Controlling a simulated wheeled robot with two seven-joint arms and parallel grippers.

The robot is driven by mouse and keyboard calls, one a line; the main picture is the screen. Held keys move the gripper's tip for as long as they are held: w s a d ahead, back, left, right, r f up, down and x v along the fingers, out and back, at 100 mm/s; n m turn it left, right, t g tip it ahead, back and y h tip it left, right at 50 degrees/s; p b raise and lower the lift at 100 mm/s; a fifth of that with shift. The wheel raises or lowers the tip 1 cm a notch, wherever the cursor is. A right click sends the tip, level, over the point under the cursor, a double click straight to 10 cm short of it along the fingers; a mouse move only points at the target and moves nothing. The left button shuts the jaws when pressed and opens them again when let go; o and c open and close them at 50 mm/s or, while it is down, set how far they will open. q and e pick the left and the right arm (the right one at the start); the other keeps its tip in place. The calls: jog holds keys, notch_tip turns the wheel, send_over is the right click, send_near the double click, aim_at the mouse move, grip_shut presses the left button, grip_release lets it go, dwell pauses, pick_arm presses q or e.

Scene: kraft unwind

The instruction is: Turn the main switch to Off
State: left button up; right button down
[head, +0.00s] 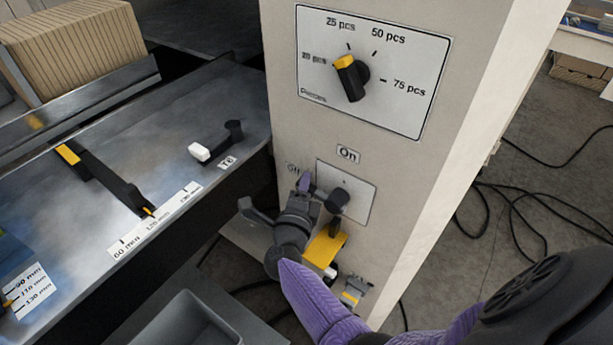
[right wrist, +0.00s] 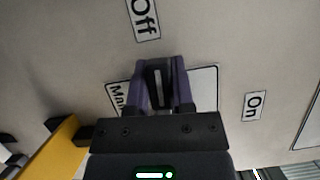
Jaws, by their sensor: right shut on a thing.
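The main switch sits on a light plate (head: 360,196) low on the cream column, with the On label (head: 348,153) above it and the Off label (head: 293,169) at its upper left. My right gripper (head: 316,193) is at the switch, coming from below. In the right wrist view, its purple fingers (right wrist: 161,88) are shut on the black switch handle (right wrist: 155,77), one finger on each side. There the handle lies roughly upright in the picture, below the Off label (right wrist: 143,19), with the On label (right wrist: 254,106) to the right. The gripper hides part of the plate. My left gripper is out of view.
A quantity dial (head: 352,78) with a yellow mark is higher on the column. A yellow bracket (head: 325,248) is just below the switch. A metal bench (head: 130,120) with sliders stands left, a grey bin (head: 185,320) below it. Cables (head: 520,205) lie on the floor right.

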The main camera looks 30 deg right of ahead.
jog(key=shift+f+n, duration=0.35)
jog(key=shift+n, duration=0.15)
jog(key=shift+f, duration=0.1)
jog(key=c, duration=0.6)
grip_release()
jog(key=shift+c, duration=0.2)
jog(key=shift+o, duration=0.8)
jog(key=shift+p, duration=0.3)
